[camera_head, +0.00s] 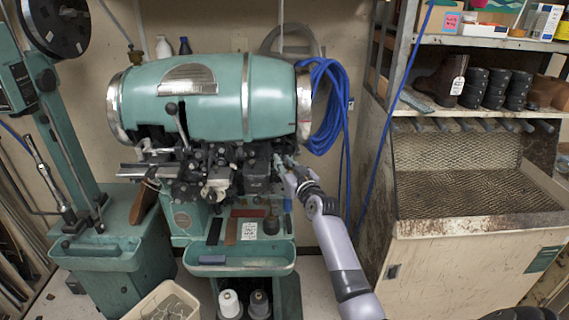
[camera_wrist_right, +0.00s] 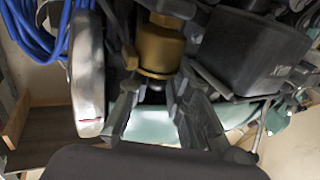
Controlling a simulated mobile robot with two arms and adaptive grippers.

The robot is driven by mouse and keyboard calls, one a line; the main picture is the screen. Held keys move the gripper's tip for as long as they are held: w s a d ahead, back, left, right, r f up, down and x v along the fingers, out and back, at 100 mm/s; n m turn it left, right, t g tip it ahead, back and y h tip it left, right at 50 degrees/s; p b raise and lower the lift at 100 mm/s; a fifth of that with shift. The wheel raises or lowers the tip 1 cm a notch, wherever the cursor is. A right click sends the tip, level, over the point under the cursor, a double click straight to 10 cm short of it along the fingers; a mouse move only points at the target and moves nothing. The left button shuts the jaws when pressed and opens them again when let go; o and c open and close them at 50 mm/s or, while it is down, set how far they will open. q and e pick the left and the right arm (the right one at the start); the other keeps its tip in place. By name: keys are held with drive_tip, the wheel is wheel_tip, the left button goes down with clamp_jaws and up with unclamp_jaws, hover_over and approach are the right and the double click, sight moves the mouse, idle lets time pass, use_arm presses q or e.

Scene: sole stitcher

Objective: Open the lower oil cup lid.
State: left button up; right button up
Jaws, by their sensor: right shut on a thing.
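The green sole stitcher (camera_head: 215,95) stands against the wall, with dark mechanism parts under its barrel-shaped head. My right gripper (camera_head: 281,162) reaches in from the lower right to the right end of this mechanism. In the right wrist view, a brass cylinder with a flanged rim (camera_wrist_right: 160,48), apparently the oil cup, sits just beyond the fingers. My right gripper (camera_wrist_right: 154,88) has its fingertips on either side of the rim end and is shut on it. Exactly which part of the lid is held is hard to see. My left gripper is not in view.
A dark block (camera_wrist_right: 255,50) sits close beside the fingers, and a pale metal part (camera_wrist_right: 86,75) is on the other side. Blue hose (camera_head: 330,95) hangs right of the head. A green tray (camera_head: 240,264) lies below. A shelf unit (camera_head: 480,40) stands at right.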

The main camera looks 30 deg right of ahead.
drive_tip(key=shift+d, duration=0.1)
clamp_jaws()
